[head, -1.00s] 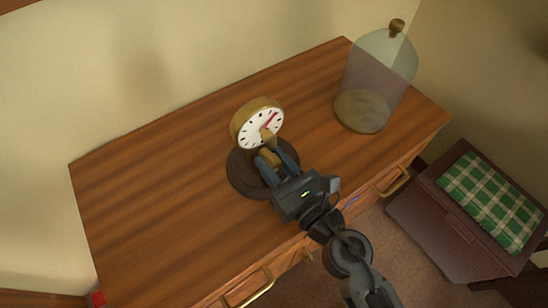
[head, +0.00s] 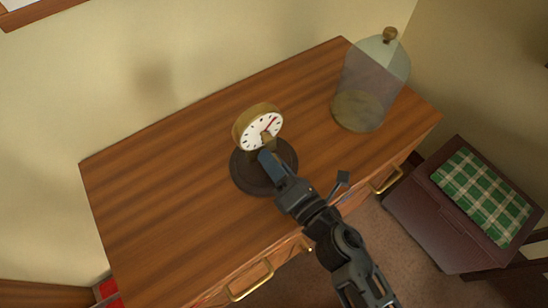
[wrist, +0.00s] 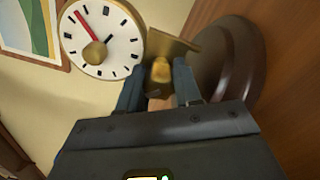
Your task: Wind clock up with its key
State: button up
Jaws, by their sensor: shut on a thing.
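The clock (head: 259,127) has a white dial, a red hand and a brass rim. It stands on a dark round base (head: 248,180) on the wooden dresser. In the wrist view the dial (wrist: 112,32) is at upper left, with a brass knob (wrist: 95,52) at its centre. My gripper (head: 264,154) is at the clock's front, just below the dial. In the wrist view it is shut on a small brass piece, seemingly the key (wrist: 161,72). Its far end is against or near a brass block (wrist: 172,45) below the dial; I cannot tell whether it is seated.
A glass dome (head: 374,80) with a knob stands at the dresser's right end. The dresser top (head: 165,200) left of the clock is clear. Brass drawer handles (head: 250,281) stick out in front. A brown box with a green checked cloth (head: 482,190) is at right.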

jog(key=m+p, duration=0.1)
jog(key=m, duration=0.3)
jog(key=shift+m, duration=0.3)
jog(key=shift+f+m+p, duration=0.1)
jog(key=shift+m+p, duration=0.35)
jog(key=shift+m, duration=1.05)
jog(key=o, duration=1)
jog(key=shift+o, duration=0.2)
